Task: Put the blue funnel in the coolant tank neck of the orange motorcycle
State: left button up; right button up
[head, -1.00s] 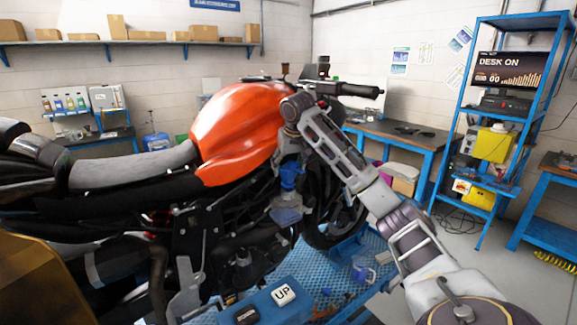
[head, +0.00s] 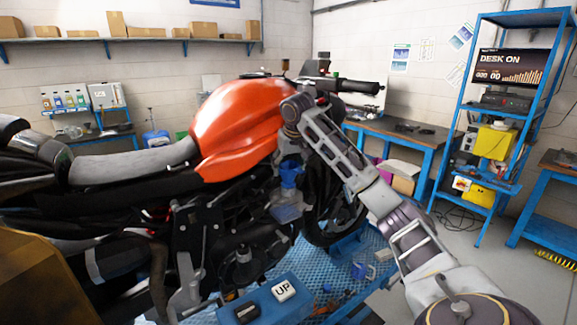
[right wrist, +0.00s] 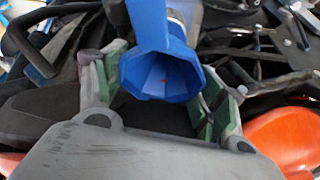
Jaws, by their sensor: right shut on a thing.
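The orange motorcycle (head: 240,115) stands across the middle of the head view. My right gripper (head: 291,152) is at its near side, below the front of the orange tank. It is shut on the blue funnel (head: 290,172). In the right wrist view the funnel (right wrist: 160,72) sits between the green finger pads of the gripper (right wrist: 165,88), its wide mouth facing the camera. A pale, translucent coolant tank (head: 286,213) shows just below the funnel in the head view. The tank's neck is hidden, so I cannot tell whether the spout is in it. My left gripper is out of view.
A blue lift platform (head: 325,262) lies under the motorcycle, with a blue mug (head: 359,270) on it. A control box with an UP button (head: 283,291) is in front. Black frame parts crowd the gripper.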

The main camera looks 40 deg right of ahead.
jog(key=shift+f, duration=0.15)
dwell(0.7)
jog(key=o, duration=1.1)
jog(key=shift+c, duration=0.2)
jog(key=v, duration=1.2)
jog(key=shift+s, duration=0.1)
dwell(0.6)
